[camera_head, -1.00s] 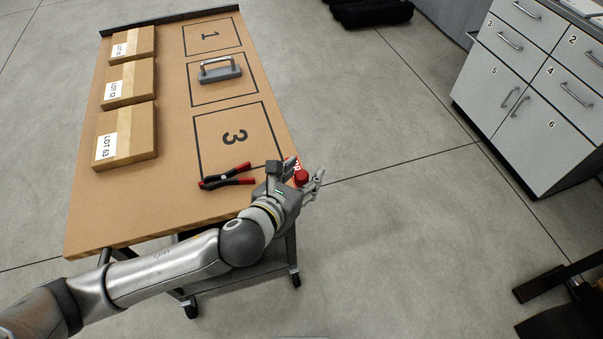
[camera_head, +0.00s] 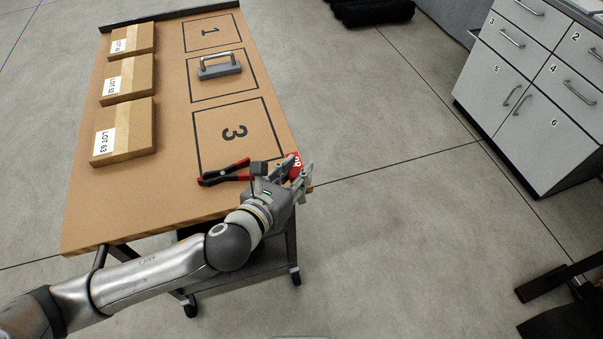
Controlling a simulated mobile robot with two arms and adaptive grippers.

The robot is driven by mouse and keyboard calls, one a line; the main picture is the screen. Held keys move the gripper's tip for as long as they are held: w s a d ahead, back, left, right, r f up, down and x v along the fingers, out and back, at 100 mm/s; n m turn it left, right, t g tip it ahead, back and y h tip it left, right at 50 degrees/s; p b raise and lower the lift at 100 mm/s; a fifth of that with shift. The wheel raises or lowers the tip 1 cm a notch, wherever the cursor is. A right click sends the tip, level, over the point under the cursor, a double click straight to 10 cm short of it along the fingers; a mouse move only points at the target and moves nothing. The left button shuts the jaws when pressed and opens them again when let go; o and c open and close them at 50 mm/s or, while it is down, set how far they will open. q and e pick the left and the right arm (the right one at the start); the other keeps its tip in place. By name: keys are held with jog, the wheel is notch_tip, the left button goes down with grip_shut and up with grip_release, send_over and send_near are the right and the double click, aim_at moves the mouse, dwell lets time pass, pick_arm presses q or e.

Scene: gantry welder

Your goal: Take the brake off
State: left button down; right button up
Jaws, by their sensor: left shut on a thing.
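The brake's red knob (camera_head: 293,173) is at the right edge of the wheeled cart's tan top (camera_head: 150,205), near the front corner. A red label with white letters (camera_head: 297,160) shows beside it, partly covered. My left gripper (camera_head: 300,176) is shut on the red knob, and its fingers hide most of it. I cannot tell from this view how the knob is turned or set. My right gripper is not in view.
Several cartons, one marked LOT 63 (camera_head: 125,135), line the cart's left side. A grey block with a handle (camera_head: 219,66) sits in the middle marked square. Drawers (camera_head: 520,90) stand right; floor between is clear.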

pick_arm(q)
jog(key=shift+s+a+f+n+t+h+b, duration=0.3)
jog(key=shift+a+b, duration=0.35)
jog(key=shift+b, duration=0.65)
jog(key=shift+s+a+f+n+t+h+b, duration=0.1)
jog(key=shift+a+f+n+t+h+b, duration=0.4)
jog(key=shift+b, duration=0.85)
jog(key=shift+s+a+f+n+t+h+b, duration=0.1)
jog(key=shift+s+a+f+n+t+b, duration=0.15)
jog(key=shift+a+b, duration=0.8)
jog(key=shift+r+b, duration=0.2)
jog(key=shift+b, duration=0.6)
jog(key=shift+t, duration=0.25)
jog(key=c, duration=1.2)
grip_release()
jog(key=shift+o, duration=0.2)
jog(key=shift+r, duration=0.1)
jog(key=shift+s, duration=0.1)
jog(key=v, duration=0.7)
jog(key=shift+s+a, duration=0.1)
jog(key=shift+a, duration=0.05)
jog(key=shift+c, duration=0.2)
